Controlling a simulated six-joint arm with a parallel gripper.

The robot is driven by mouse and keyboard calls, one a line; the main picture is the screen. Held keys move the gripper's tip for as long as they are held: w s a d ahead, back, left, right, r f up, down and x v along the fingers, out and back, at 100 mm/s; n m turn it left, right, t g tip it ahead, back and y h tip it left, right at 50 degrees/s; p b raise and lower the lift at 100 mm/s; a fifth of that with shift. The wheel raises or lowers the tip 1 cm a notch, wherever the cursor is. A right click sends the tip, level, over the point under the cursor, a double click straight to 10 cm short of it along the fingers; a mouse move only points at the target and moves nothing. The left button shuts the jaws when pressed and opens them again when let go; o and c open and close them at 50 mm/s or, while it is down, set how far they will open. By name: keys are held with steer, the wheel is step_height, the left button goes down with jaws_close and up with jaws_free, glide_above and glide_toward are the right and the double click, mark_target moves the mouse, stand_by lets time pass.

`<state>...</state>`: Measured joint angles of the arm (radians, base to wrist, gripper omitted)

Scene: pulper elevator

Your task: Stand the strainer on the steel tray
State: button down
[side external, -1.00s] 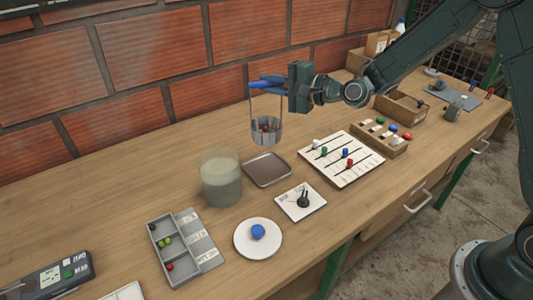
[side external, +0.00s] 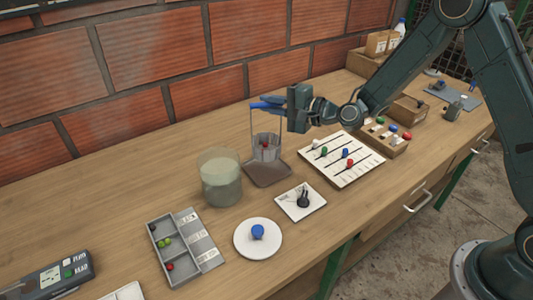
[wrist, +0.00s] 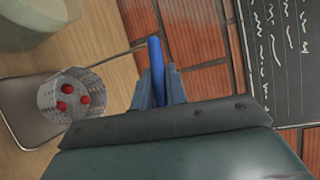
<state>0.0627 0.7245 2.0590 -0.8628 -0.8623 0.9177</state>
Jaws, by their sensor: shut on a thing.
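The strainer (side external: 266,148) is a small metal basket with a tall handle and a blue grip. Red cherries (wrist: 68,96) show inside it in the wrist view. My gripper (side external: 272,104) is shut on the blue grip, which also shows between the jaws in the wrist view (wrist: 157,70). The strainer hangs upright over the back part of the steel tray (side external: 268,179). Its bottom is at or just above the tray; I cannot tell whether they touch. The tray also shows in the wrist view (wrist: 22,112) around the basket.
A jar of cloudy liquid (side external: 221,178) stands just left of the tray. A white card with a black item (side external: 301,202) lies in front, and a white sorting board (side external: 342,160) lies to the right. A brick wall (side external: 150,60) is behind.

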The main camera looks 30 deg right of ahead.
steer(key=shift+f, duration=2.9)
steer(key=c, duration=1.3)
jaws_free()
steer(key=shift+c, duration=0.2)
steer(key=shift+s, duration=0.1)
steer(key=v, duration=0.7)
steer(key=shift+d+r, duration=0.1)
